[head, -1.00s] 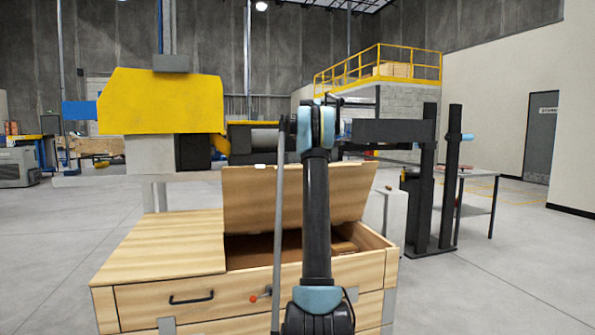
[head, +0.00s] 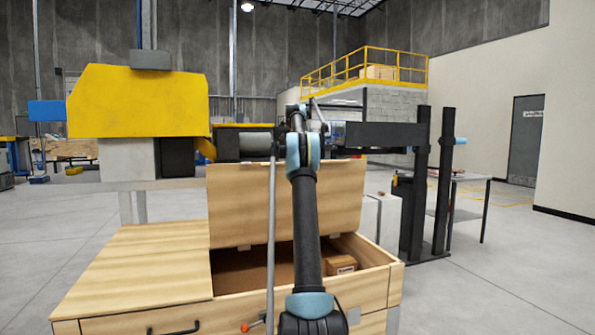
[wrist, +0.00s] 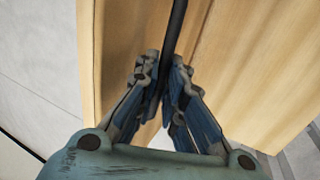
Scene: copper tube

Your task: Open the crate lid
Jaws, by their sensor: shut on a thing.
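The wooden crate (head: 150,265) stands in front of me, with a fixed top panel on its left. Its lid (head: 240,195) is raised and stands steeply open at the back of the opening, with hinges along its lower edge. My gripper (wrist: 163,78) is shut on a thin black bar (wrist: 178,25), probably the lid's handle, beside the wooden panel (wrist: 235,60) in the wrist view. In the head view my arm crosses in front of the lid and hides part of it, and the gripper cannot be made out there.
A small brown box (head: 340,265) lies inside the crate at the right. A yellow machine (head: 135,100) stands behind the crate at the left. Black posts (head: 430,185) and a table (head: 470,190) stand behind at the right. Bare floor lies to both sides.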

